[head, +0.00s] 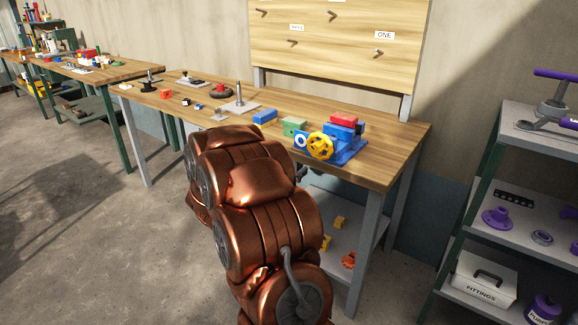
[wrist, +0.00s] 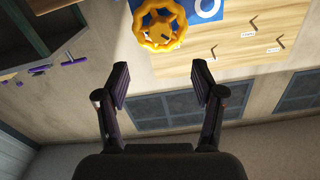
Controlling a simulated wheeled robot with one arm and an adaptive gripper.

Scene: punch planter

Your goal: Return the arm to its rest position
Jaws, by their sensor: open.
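My gripper (wrist: 160,82) is open and empty in the wrist view, its two dark fingers spread apart with only wall and board behind them. A yellow handwheel (wrist: 158,24) on a blue plate (wrist: 205,10) with a white ring shows at the top of that view, beyond the fingertips and apart from them. In the head view my copper arm fills the middle, in front of the workbench, and hides my gripper. The yellow handwheel (head: 320,146) sits on the front of a blue device (head: 349,150) with a red block (head: 344,120) on top.
The wooden workbench (head: 385,165) runs along the wall, with blue (head: 264,117) and green (head: 294,126) blocks on it. A pegboard (head: 340,60) stands behind. A shelf unit (head: 530,208) with purple parts and a fittings box (head: 482,279) is at right. Open floor (head: 90,240) lies at left.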

